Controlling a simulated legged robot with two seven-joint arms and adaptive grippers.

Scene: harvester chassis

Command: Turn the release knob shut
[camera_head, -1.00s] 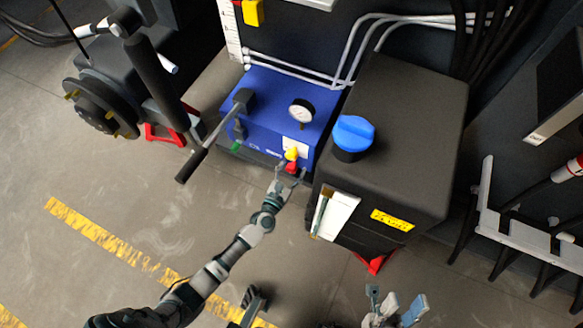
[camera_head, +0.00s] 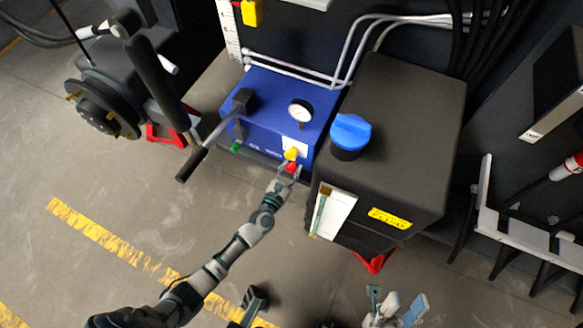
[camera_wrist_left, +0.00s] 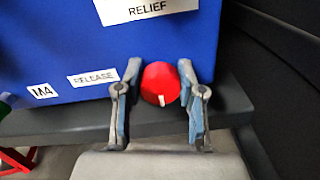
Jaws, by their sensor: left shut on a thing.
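The red release knob (camera_wrist_left: 160,84) is on the front of the blue box (camera_wrist_left: 60,45), to the right of a RELEASE label (camera_wrist_left: 93,78). Its white mark points down, tilted slightly. My left gripper (camera_wrist_left: 162,95) has one finger on each side of the knob and is shut on it. In the head view, the left gripper (camera_head: 290,172) reaches the red knob (camera_head: 292,168) just below a yellow knob (camera_head: 291,153). My right gripper (camera_head: 392,298) is at the bottom edge, its fingers apart and empty.
A lever with a dark handle (camera_head: 191,164) sticks out at the box's left. A gauge (camera_head: 301,111) sits on top. A black tank (camera_head: 408,120) with a blue cap (camera_head: 351,133) stands close on the right. The floor in front is mostly clear.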

